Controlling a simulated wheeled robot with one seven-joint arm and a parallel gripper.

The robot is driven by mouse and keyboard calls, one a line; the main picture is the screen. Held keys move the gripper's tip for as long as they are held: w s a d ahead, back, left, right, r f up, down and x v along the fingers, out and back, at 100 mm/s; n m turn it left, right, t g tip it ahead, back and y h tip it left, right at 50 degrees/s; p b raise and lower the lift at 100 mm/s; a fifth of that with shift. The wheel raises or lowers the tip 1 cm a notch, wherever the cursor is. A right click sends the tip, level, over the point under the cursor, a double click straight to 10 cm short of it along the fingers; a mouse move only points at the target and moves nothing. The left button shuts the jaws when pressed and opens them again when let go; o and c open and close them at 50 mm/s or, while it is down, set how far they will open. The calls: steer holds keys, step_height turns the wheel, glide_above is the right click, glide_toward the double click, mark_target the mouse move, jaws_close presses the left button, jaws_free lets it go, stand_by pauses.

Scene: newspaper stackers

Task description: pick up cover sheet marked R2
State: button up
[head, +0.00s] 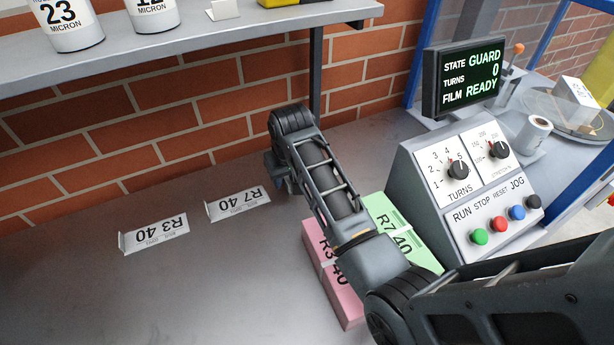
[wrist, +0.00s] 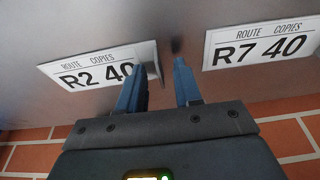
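The white cover sheet marked R2 40 (wrist: 85,72) lies on the grey bench at the left of the wrist view. Its right end has an upturned tab. My gripper (wrist: 160,75) is open, with a clear gap between its two blue-grey fingers. The left finger overlaps the sheet's right end in the picture, and the tab shows in the gap between the fingers. I cannot tell whether a finger touches it. In the head view my gripper (head: 279,172) is low over the bench near the wall, mostly behind my arm. The R2 sheet cannot be made out there.
Sheets marked R7 40 (head: 238,203) and R3 40 (head: 155,234) lie to the left on the bench. A pink stack (head: 346,305) and a green stack (head: 420,250) sit under my arm. A control box (head: 470,190) stands right. A brick wall (head: 150,140) and shelf (head: 200,45) bound the back.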

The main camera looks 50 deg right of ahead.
steer(key=shift+c, duration=0.3)
jaws_close()
